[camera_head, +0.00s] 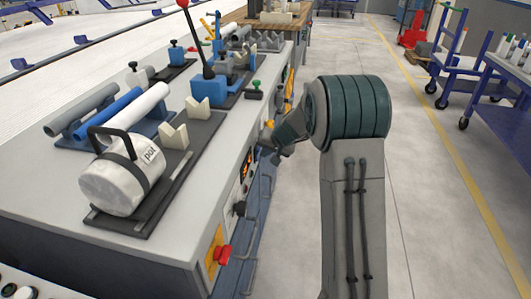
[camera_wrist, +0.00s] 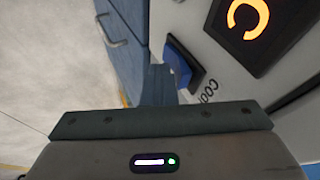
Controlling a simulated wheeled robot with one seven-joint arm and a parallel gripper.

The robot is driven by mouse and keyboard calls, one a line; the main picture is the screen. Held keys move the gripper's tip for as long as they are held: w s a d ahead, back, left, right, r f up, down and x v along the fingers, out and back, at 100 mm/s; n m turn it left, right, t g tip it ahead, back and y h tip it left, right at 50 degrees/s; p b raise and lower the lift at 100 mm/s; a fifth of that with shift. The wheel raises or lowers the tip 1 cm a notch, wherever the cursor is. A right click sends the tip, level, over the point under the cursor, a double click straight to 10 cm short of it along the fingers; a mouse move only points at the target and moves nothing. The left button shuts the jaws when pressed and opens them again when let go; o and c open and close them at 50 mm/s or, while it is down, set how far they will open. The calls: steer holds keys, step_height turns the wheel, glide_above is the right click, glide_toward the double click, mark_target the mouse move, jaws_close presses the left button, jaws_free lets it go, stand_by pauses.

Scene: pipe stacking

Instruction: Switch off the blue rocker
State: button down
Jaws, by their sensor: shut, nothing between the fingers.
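The blue rocker (camera_wrist: 179,62) sits on the pale front panel of the cabinet in the wrist view, beside printed black lettering that is partly cut off. My gripper (camera_wrist: 160,72) is shut with nothing in it; its fingertips are close to the left side of the rocker. I cannot tell whether they touch. In the head view my gripper (camera_head: 277,146) is at the cabinet's front face, and the rocker is not clearly visible there.
An orange-lit display (camera_wrist: 245,18) is above right of the rocker, with a blue drawer front (camera_wrist: 122,35) to the left. A red button (camera_head: 222,254) protrudes from the cabinet.

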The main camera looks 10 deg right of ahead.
steer(key=s+d+r+b, duration=0.1)
steer(key=s+d+r, duration=0.4)
steer(key=s+d, duration=0.2)
steer(key=shift+s+d+r, duration=0.2)
steer(key=shift+d+r, duration=0.05)
steer(key=shift+d, duration=0.6)
steer(key=s+a+r+n+g+h+p, duration=0.1)
steer(key=s+a+r+p, duration=0.3)
steer(key=s+r+p, duration=0.8)
steer(key=s+a+r+n+g+h+p, duration=0.2)
steer(key=s+r+p, duration=1)
steer(key=s, duration=0.7)
step_height(320, 180, up, 4)
steer(key=shift+s+a+f+h+p, duration=0.25)
steer(key=shift+s+a+h+p, duration=0.2)
steer(key=shift+a, duration=0.4)
